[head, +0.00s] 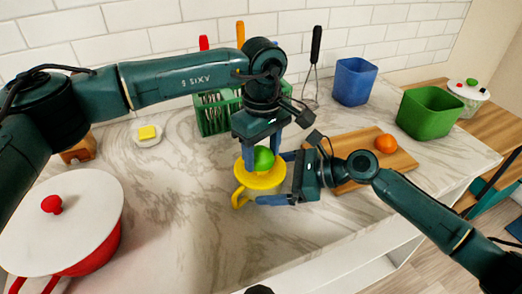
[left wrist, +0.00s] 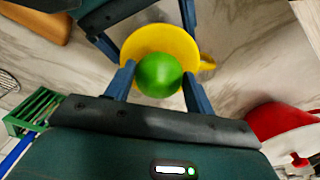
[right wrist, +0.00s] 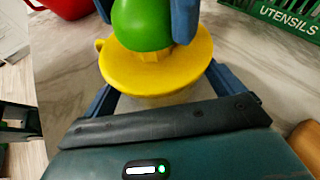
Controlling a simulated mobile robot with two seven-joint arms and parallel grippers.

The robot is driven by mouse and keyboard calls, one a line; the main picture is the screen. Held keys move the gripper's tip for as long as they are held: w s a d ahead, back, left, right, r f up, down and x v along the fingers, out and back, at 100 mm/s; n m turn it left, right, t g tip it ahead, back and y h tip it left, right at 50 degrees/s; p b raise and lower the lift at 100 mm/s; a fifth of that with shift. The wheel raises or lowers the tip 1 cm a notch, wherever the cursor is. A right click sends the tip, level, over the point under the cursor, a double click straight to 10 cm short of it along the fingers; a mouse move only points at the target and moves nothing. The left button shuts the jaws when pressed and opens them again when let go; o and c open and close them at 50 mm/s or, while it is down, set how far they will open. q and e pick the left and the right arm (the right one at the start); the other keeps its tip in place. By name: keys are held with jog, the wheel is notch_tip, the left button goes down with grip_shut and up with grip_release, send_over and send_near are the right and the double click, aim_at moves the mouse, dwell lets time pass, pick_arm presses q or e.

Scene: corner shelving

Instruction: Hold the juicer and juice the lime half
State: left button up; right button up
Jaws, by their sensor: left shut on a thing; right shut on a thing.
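The yellow juicer (head: 259,181) stands on the marble counter, its handle pointing toward the front left. My right gripper (head: 274,178) is shut on the juicer from the right, with its blue fingers on either side of the body, as the right wrist view (right wrist: 155,95) shows. The green lime half (head: 263,158) is over the juicer's top, close against its cone. My left gripper (head: 262,150) points down from above and is shut on the lime half, which also shows between its fingers in the left wrist view (left wrist: 159,75). The lime hides most of the cone.
A cutting board (head: 345,180) with an orange (head: 386,143) lies to the right. A green utensil holder (head: 213,118), a blue bin (head: 354,81) and a green bin (head: 429,112) stand behind. A red pot (head: 95,250) is at the left. The counter front is clear.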

pick_arm(q)
jog(key=n, duration=0.2)
jog(key=shift+f+n, duration=0.3)
pick_arm(e)
jog(key=shift+r, duration=0.1)
pick_arm(q)
jog(key=m, duration=0.5)
jog(key=shift+s+a, duration=0.1)
jog(key=shift+s, duration=0.05)
jog(key=m, duration=0.6)
jog(key=shift+a+m, duration=0.15)
jog(key=shift+m, duration=0.15)
notch_tip(320, 180, up, 2)
jog(key=shift+r, duration=3.25)
